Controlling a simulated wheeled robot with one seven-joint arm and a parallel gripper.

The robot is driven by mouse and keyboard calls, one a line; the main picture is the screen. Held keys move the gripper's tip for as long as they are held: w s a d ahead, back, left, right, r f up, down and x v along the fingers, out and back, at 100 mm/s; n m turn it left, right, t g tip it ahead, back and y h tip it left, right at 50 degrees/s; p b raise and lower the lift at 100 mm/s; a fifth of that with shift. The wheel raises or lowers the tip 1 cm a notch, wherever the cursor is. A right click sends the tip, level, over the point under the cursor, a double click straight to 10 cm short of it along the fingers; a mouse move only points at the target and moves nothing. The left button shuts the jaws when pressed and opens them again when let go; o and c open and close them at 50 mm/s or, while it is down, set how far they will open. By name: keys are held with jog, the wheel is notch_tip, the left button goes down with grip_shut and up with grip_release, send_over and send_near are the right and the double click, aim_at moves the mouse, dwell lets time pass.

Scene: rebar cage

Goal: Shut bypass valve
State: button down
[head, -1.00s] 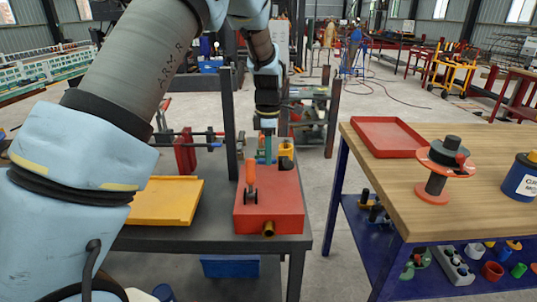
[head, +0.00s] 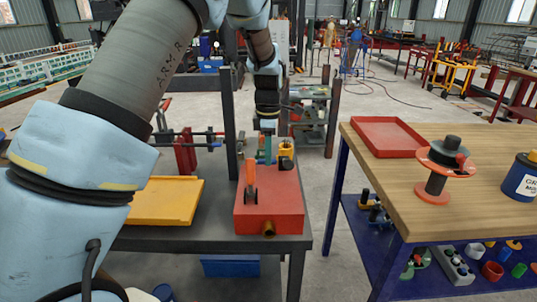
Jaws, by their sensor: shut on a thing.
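A red box-shaped valve body (head: 275,207) sits on the dark bench in the head view. An orange lever (head: 250,180) stands upright on its top towards the left, with dark parts at its foot. A brass pipe stub (head: 268,229) sticks out of the front face. A teal upright handle (head: 262,156) stands at the back of the box. My gripper (head: 266,142) points down over the back of the box and appears shut on this teal handle. Its fingers are small and partly hidden.
A yellow tray (head: 165,203) lies left of the red box. A dark post (head: 231,125) rises just behind the box. A wooden table at right (head: 440,205) holds a red tray (head: 388,136), a reel (head: 440,165) and a can (head: 521,178). A floor gap separates both tables.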

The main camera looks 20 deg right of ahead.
aim_at(263, 177)
jog(key=m, duration=0.1)
jog(key=s+a+m, duration=0.1)
jog(key=m, duration=0.2)
jog(key=shift+s+a+m, duration=0.15)
jog(key=shift+s+m, duration=0.15)
jog(key=shift+s, duration=0.05)
jog(key=a+m, duration=0.1)
jog(key=m, duration=0.1)
jog(key=s+m, duration=0.1)
jog(key=m, duration=0.1)
jog(key=shift+a, duration=0.4)
jog(key=a+m, duration=0.1)
jog(key=m, duration=0.1)
jog(key=a+m, duration=0.1)
jog(key=m, duration=0.2)
jog(key=shift+s+a, duration=0.1)
jog(key=shift+w+a+m, duration=0.15)
jog(key=shift+a+m, duration=0.3)
jog(key=shift+m, duration=0.55)
jog(key=shift+w+a+m, duration=0.1)
jog(key=shift+a+m, duration=0.35)
jog(key=shift+m, duration=0.55)
jog(key=c, duration=0.8)
grip_release()
jog(key=shift+a, duration=0.1)
jog(key=shift+o, duration=0.2)
jog(key=shift+r, duration=0.1)
